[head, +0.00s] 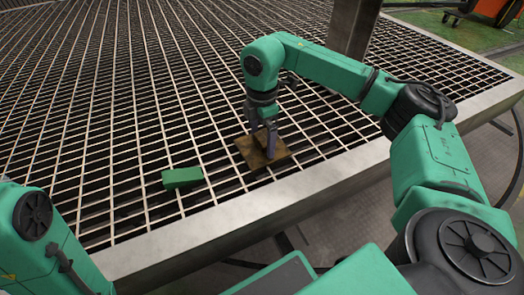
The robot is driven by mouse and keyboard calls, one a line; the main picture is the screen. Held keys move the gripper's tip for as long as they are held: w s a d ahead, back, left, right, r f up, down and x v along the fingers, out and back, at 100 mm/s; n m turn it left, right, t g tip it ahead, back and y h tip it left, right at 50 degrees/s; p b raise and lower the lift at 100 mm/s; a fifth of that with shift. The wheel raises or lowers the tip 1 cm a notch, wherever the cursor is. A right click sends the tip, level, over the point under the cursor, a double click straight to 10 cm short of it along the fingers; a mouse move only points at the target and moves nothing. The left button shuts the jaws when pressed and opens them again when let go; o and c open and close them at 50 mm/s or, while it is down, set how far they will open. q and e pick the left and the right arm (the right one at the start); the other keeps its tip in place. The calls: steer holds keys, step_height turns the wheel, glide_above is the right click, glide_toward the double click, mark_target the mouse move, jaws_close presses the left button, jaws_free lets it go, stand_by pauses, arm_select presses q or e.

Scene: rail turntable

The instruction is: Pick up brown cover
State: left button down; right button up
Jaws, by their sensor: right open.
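The brown cover (279,157) is a flat, roughly square plate with a small raised part at its middle. It lies on the metal grating (120,110), near the front edge. My right gripper (266,150) points down over its middle, with the fingers open around or beside the raised part; I cannot tell whether they touch it. The fingers and the wrist hide part of the cover. My left gripper is out of view; only part of my left arm shows at the lower left.
A green block (182,178) lies on the grating to the left of the cover. A grey metal post (352,28) rises behind my right arm. A metal rim (215,221) bounds the grating at the front. The grating at the left is clear.

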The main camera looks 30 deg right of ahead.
steer(key=c, duration=1.4)
jaws_close()
steer(key=shift+r, duration=0.2)
